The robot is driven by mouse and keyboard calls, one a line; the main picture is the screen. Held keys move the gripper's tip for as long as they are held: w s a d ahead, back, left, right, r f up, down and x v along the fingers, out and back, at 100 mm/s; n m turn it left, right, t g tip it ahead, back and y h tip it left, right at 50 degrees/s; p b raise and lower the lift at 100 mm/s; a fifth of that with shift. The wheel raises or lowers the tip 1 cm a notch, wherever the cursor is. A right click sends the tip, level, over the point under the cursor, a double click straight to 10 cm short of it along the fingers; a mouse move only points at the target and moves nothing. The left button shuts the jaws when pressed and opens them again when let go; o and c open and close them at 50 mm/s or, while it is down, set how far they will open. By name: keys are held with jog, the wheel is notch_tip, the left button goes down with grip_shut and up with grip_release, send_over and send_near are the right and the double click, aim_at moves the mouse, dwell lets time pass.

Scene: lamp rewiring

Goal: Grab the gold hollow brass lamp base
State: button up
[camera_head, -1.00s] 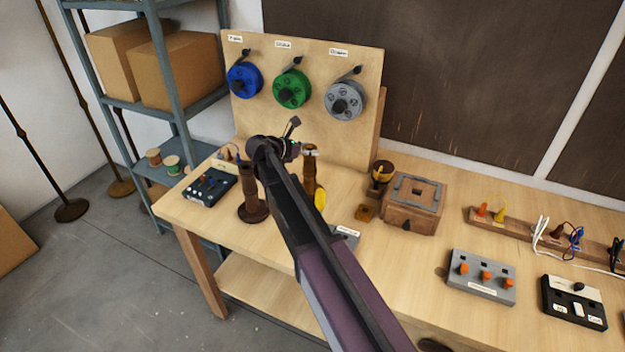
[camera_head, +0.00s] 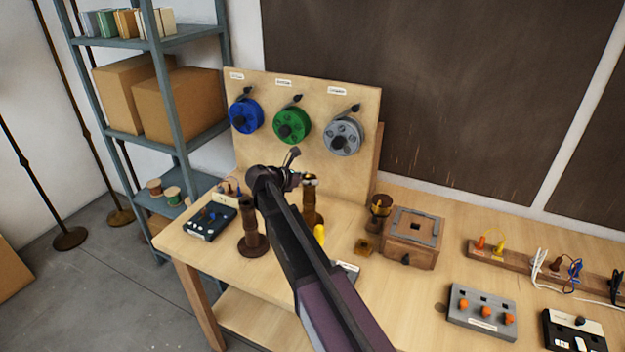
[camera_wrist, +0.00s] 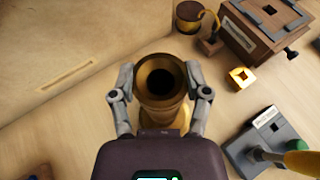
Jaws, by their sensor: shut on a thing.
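The gold hollow brass lamp base (camera_wrist: 161,84) stands on the bench top, seen from above in the wrist view with its dark round opening facing the camera. It also shows in the head view (camera_head: 310,205), partly hidden behind my arm. My gripper (camera_wrist: 162,92) has one finger on each side of its upper rim and is shut on it. The lower part of the lamp base is mostly hidden under the rim and my gripper body.
A dark brown lamp base (camera_head: 250,240) stands just left of my arm. A wooden box (camera_head: 411,240), a small brass block (camera_head: 364,247) and a grey labelled block (camera_wrist: 265,140) lie to the right. The spool board (camera_head: 300,120) rises close behind.

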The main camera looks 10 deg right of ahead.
notch_tip(320, 180, up, 8)
jog(key=p, duration=0.7)
jog(key=shift+f, duration=0.15)
dwell(0.5)
jog(key=shift+f, duration=0.1)
